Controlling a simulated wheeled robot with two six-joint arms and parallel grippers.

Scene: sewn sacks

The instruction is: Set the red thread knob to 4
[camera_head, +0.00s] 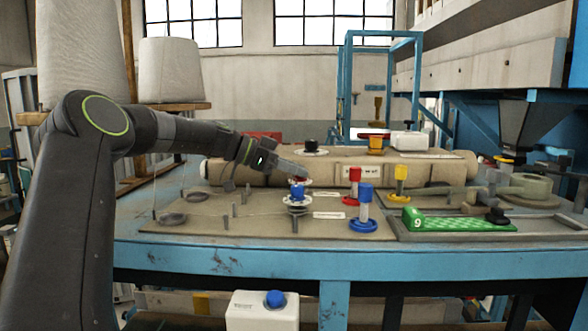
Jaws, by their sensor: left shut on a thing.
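My left gripper (298,176) reaches in from the left and is shut on the red thread knob (300,179), of which only a little red shows at the fingertips. Part of a pale dial shows around the knob, and its numbers are too small to read. The blue knob (297,190) on its white dial stands just in front. The black knob (311,145) on a white dial is farther back. My right gripper is not in view.
A red spool (354,180), a blue spool (365,200) and a yellow spool (400,180) stand to the right. A green block marked 9 (450,220) lies farther right. A long pale roll (420,168) lies behind. The blue table edge (300,262) runs along the front.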

